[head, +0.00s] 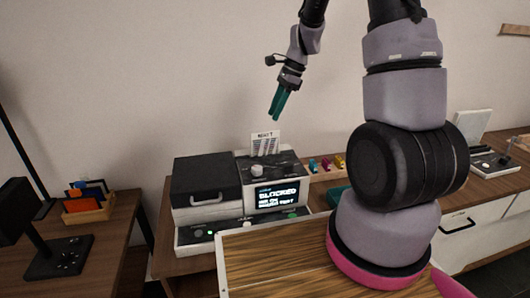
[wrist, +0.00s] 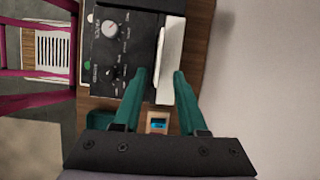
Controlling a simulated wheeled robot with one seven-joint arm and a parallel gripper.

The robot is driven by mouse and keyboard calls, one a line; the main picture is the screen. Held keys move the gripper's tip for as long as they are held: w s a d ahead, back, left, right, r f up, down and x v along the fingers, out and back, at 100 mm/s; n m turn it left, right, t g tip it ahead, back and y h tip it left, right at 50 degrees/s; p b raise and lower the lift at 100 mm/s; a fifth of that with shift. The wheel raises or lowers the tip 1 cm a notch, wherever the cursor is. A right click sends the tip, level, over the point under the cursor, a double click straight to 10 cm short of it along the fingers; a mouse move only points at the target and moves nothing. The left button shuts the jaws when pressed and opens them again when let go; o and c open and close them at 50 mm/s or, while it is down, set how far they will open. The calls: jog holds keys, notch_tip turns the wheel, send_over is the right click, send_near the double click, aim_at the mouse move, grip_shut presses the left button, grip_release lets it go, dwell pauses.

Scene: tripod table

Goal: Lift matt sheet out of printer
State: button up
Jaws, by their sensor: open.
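The matt sheet (head: 265,143) is a white card with a printed label, standing upright from the back of the printer (head: 208,178). The printer is dark on top with a white body, and its lit screen (head: 276,197) reads "BLOCKED". My gripper (head: 277,104) is above the sheet, pointing down, with teal fingers apart and empty. In the wrist view the sheet (wrist: 170,62) shows nearly edge-on as a pale strip beyond my gripper (wrist: 162,75), roughly in line with the gap between the fingers. It appears apart from both fingers. The sheet's lower end is hidden in the printer.
A tray of small coloured items (head: 325,168) lies right of the printer. A wooden box of cards (head: 88,206) and a black stand (head: 58,258) are on the left table. The wall (head: 120,80) is close behind.

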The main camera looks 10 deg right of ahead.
send_over(262, 143)
jog(key=d, duration=0.3)
notch_tip(262, 143, down, 6)
jog(key=shift+m, duration=0.3)
jog(key=shift+a+x, duration=0.15)
jog(key=shift+x, duration=1.35)
jog(key=shift+a+x, duration=0.15)
jog(key=shift+x, duration=1.4)
jog(key=shift+w+f, duration=0.1)
grip_shut()
